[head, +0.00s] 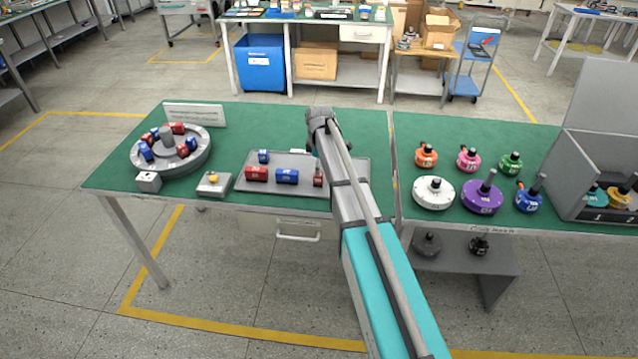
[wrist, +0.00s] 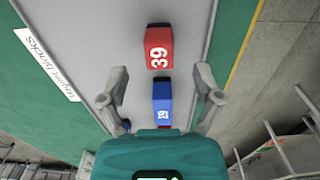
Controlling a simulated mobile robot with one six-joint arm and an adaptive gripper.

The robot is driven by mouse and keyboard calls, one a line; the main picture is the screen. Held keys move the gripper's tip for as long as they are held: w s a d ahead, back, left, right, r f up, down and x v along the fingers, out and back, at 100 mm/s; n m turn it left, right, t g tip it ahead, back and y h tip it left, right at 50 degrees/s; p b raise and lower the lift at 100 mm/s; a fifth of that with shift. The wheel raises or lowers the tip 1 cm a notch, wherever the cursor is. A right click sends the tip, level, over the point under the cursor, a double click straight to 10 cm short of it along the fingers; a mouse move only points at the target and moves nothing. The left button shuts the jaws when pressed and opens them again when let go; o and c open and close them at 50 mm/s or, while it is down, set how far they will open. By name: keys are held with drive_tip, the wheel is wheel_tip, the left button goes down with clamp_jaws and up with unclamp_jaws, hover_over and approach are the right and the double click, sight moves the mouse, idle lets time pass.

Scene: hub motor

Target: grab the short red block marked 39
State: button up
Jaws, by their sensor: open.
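The short red block marked 39 (wrist: 158,48) lies on the grey tray in the wrist view, ahead of my gripper with its number facing up. In the head view a short red block (head: 318,176), apparently the same one, stands at the tray's right part beside my arm. My gripper (wrist: 160,76) is open and empty, its fingers spread to either side of the line of blocks. The red block is just beyond the fingertips in the picture. A blue block (wrist: 162,102) shows between the fingers. In the head view my arm mostly hides the gripper.
The grey tray (head: 245,186) also holds a longer red block (head: 256,174), a blue block (head: 287,177) and a small blue block (head: 263,156). A round grey fixture (head: 202,158) with several blocks stands left. Coloured hub motors (head: 483,197) stand on the right table.

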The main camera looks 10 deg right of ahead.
sight(318, 179)
drive_tip(key=shift+a+f+b, duration=0.15)
drive_tip(key=shift+f+b, duration=2.25)
drive_tip(key=shift+f, duration=0.1)
clamp_jaws()
